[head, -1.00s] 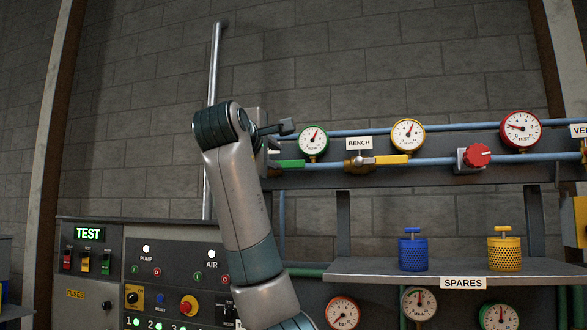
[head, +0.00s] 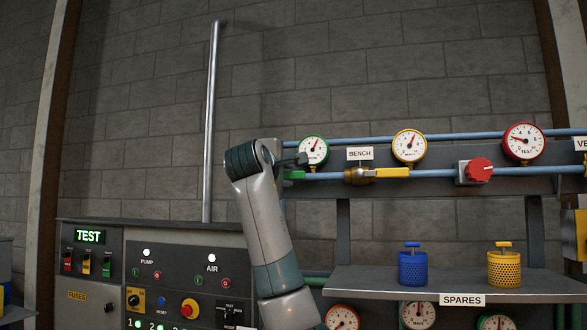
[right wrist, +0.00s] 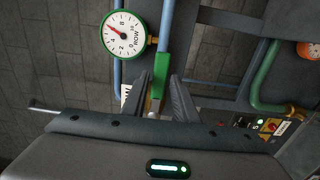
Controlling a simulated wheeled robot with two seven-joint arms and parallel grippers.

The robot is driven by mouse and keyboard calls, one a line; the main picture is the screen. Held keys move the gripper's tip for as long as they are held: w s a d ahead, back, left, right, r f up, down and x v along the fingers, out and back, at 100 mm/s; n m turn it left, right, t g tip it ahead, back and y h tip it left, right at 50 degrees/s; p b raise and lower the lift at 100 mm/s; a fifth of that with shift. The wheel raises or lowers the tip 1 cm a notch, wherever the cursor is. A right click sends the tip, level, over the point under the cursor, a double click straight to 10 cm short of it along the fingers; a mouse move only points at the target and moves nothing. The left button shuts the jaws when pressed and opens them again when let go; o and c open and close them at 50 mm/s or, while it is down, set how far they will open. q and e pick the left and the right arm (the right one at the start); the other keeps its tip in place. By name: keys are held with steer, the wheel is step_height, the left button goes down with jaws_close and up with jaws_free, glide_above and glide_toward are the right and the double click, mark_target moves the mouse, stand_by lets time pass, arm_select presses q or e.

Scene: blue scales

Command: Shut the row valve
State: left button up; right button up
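The row valve has a green lever (head: 294,175) on the lower blue pipe, under the green-rimmed gauge (head: 313,150). My arm hides the lever's left part in the head view. The right wrist view shows the lever (right wrist: 159,80) lying along the pipe, with the gauge marked ROW (right wrist: 124,35) beside it. My right gripper (right wrist: 160,95) is open, with one finger on each side of the lever's end and visible gaps. In the head view this gripper (head: 300,160) is mostly hidden by its own wrist. My left gripper is not in view.
To the right along the pipe are the BENCH valve with a yellow lever (head: 390,173) and a red knob (head: 479,170). Below, a shelf (head: 380,282) marked SPARES holds a blue basket (head: 412,266) and a yellow basket (head: 504,266). A control panel (head: 160,280) stands at lower left.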

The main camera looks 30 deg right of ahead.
mark_target(289, 174)
steer(key=p+x, duration=0.3)
steer(key=x, duration=0.2)
steer(key=shift+w+d+r, duration=0.15)
steer(key=shift+p+x, duration=0.35)
steer(key=shift+x, duration=0.55)
steer(key=shift+f, duration=0.2)
jaws_close()
